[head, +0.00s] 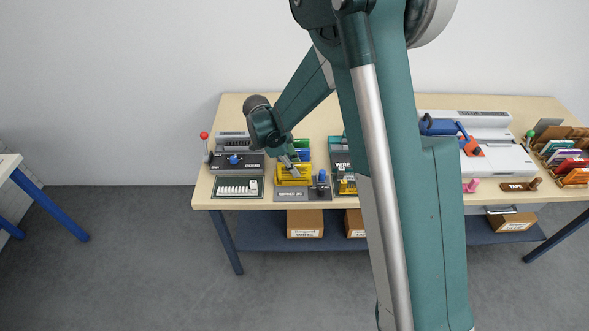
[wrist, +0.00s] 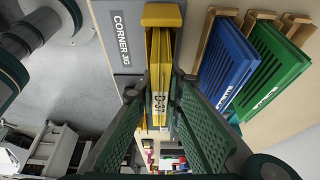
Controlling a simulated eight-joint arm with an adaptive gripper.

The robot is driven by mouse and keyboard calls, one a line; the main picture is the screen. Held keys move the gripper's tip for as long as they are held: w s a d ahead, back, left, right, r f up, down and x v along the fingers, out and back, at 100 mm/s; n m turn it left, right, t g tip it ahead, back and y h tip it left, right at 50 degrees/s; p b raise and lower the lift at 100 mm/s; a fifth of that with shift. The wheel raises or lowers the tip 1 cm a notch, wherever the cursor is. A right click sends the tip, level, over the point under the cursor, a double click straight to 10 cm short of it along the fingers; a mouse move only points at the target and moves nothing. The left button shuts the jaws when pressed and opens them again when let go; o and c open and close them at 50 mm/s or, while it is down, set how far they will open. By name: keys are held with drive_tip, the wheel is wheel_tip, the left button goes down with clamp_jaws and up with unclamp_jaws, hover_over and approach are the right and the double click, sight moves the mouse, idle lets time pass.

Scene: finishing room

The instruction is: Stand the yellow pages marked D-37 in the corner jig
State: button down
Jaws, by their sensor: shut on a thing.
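The yellow pages marked D-37 (wrist: 160,70) stand edge-on between my fingers in the wrist view, label towards the camera. My gripper (wrist: 162,85) is shut on them, one green perforated finger on each side. The corner jig (wrist: 122,40) is a grey plate with its name on it, beside the pages; a yellow block (wrist: 163,14) is at their far end. In the head view my gripper (head: 290,168) is over yellow parts just behind the jig's name plate (head: 290,195). I cannot tell whether the pages touch the jig floor.
Blue slotted pages (wrist: 228,65) and green slotted pages (wrist: 272,65) stand in wooden holders close by on the right. A grey machine with a red-knobbed lever (head: 204,135) is left of the jig. A large white machine (head: 470,130) and a rack of coloured pages (head: 570,160) stand right.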

drive_tip(key=shift+f, duration=0.25)
drive_tip(key=c, duration=2.7)
unclamp_jaws()
drive_tip(key=shift+r, duration=0.15)
drive_tip(key=shift+p+v, duration=1.6)
drive_tip(key=shift+v, duration=3.8)
drive_tip(key=shift+a, duration=0.1)
drive_tip(key=shift+r, duration=0.1)
